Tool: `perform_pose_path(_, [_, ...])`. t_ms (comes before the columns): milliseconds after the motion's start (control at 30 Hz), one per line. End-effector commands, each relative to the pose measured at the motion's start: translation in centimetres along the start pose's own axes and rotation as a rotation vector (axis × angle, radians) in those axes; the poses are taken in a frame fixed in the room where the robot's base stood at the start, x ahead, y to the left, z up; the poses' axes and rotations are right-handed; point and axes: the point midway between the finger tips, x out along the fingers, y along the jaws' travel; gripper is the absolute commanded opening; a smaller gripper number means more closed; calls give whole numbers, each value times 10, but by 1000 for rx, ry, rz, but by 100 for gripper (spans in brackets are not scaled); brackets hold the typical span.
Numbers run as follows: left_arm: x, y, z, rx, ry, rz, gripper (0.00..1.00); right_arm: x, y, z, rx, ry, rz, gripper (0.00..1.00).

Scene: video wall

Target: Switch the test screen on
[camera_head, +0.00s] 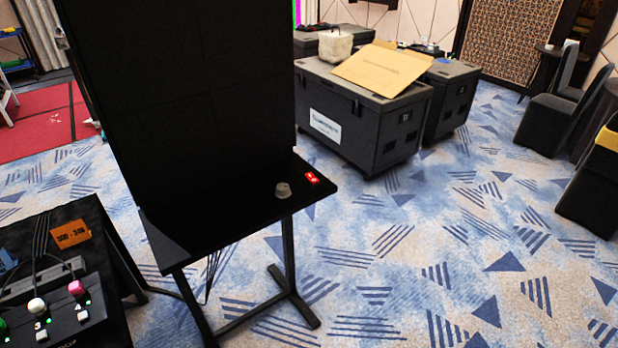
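A large black screen (190,90) stands upright on a dark table (225,215) left of the middle. The screen's face is dark. A small red switch-like piece with a white mark (312,178) sits near the table's right end. A grey knob-like object (283,190) is just left of it. The switch's position is too small to tell. Neither of my grippers shows in the head view.
A control box with coloured knobs and green lights (60,315) is on a black table at the lower left, with an orange card (71,234) behind it. Black cases (365,120) stand beyond the screen. Chairs (555,115) are at the right. Carpet at right front is clear.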

Motion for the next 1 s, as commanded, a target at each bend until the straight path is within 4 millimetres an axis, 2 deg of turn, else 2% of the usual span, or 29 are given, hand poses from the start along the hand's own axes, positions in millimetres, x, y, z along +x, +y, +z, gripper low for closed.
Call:
perform_pose_path(367, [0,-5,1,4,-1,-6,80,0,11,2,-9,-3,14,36])
perform_pose_path(767, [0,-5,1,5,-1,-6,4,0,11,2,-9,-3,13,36])
perform_pose_path(800, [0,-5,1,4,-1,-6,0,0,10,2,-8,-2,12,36])
perform_pose_path(1000, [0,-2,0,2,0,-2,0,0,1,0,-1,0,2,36])
